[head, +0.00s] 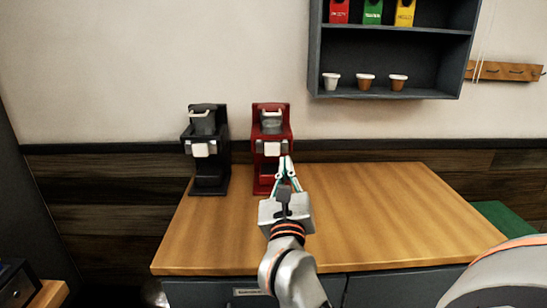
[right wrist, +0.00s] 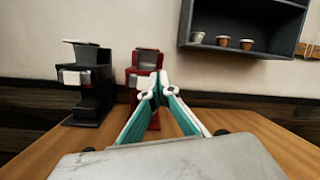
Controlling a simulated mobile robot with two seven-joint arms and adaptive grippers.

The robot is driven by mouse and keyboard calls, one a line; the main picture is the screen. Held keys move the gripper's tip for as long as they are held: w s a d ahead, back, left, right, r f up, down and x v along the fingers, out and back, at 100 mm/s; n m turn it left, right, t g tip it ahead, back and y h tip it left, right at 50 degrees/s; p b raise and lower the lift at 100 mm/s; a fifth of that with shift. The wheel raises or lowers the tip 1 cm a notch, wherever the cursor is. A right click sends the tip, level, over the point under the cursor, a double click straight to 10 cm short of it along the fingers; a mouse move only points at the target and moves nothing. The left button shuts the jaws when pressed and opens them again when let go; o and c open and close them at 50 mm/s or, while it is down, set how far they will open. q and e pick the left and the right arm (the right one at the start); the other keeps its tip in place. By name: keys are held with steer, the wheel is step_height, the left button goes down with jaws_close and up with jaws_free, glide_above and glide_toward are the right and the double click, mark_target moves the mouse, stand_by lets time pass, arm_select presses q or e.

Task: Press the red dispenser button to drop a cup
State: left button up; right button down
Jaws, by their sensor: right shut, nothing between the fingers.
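A red brewer (head: 271,120) stands upright at the back of the wooden counter in the head view; it also shows in the right wrist view (right wrist: 145,58). A black brewer (head: 209,150) stands to its left, and it shows in the right wrist view too (right wrist: 92,95). I cannot make out a red dispenser button or a cup dispenser. My right gripper (head: 286,160) is shut and empty, its fingertips together in front of the red brewer's lower part. In the right wrist view its fingertips (right wrist: 158,85) overlap the red brewer; whether they touch it is unclear. My left gripper is not in view.
A dark wall shelf (head: 392,92) holds several small cups on its lower level and colored boxes above. A wooden hook rail (head: 505,71) hangs to its right. The right part of the counter (head: 390,215) is bare.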

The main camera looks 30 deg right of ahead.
mark_target(273, 151)
steer(key=w+f+m+y, duration=0.1)
steer(key=a+f+m+g+y, duration=0.1)
steer(key=f, duration=0.1)
steer(key=w+f+m, duration=0.1)
steer(key=shift+w+a+f+g+y, duration=0.15)
steer(key=shift+w+f+g+y, duration=0.15)
steer(key=shift+g+y, duration=0.1)
steer(key=x, duration=1.4)
steer(key=shift+r+p, duration=0.1)
steer(key=shift+p, duration=0.2)
